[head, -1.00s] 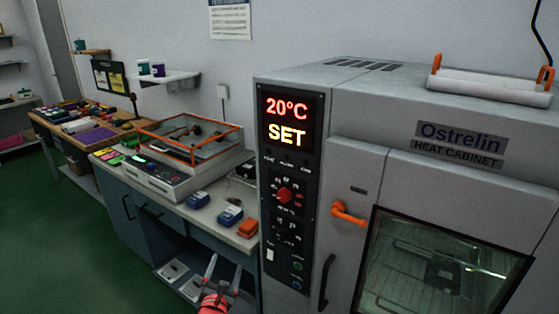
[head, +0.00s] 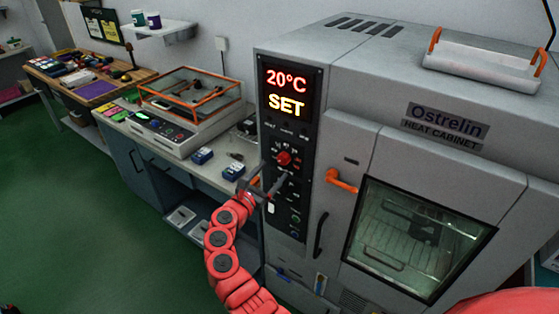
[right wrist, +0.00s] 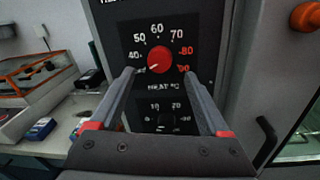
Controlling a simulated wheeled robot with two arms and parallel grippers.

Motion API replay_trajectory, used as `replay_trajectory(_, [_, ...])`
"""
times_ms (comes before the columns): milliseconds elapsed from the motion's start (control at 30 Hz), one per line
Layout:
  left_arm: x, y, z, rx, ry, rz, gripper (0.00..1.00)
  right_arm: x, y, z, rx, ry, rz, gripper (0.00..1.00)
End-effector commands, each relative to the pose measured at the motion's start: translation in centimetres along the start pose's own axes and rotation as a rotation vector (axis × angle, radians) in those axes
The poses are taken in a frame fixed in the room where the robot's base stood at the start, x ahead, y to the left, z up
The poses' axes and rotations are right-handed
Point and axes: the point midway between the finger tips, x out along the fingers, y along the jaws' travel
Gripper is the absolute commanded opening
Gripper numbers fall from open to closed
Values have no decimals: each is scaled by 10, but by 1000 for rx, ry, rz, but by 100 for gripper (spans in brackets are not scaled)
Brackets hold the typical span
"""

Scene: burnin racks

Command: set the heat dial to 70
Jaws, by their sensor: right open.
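The red heat dial (head: 283,158) sits on the black control panel of the heat cabinet, below a display reading 20°C and SET. In the right wrist view the dial (right wrist: 156,60) is ringed by marks, with 40, 50, 60 and 70 in white and 80 and 90 in red. Its pale pointer mark seems turned to the lower left, near the low end of the scale. My right gripper (head: 269,181) is open in front of the panel. Its fingers (right wrist: 159,77) point at the dial from just below, with nothing between them. My left gripper is out of view.
A second dial (right wrist: 166,118) is partly hidden behind my right gripper. An orange door handle (head: 341,181) sticks out to the right of the panel. A bench with a glass-lidded device (head: 178,128) and small blue items (head: 203,155) stands to the left.

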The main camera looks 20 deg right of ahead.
Motion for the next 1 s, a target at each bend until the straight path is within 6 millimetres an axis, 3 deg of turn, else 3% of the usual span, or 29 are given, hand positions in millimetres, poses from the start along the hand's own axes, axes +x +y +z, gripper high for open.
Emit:
replay_trajectory(100, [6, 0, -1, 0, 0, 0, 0, 25, -1, 1, -4, 0, -4, 80])
replay_trajectory(300, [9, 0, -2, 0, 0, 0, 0, 49, 0, 0, -1, 0, -1, 80])
replay_trajectory(700, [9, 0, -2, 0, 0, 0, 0, 56, 0, -1, 0, 1, 0, 78])
replay_trajectory(1000, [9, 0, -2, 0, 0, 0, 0, 56, 0, -1, 0, 1, 1, 24])
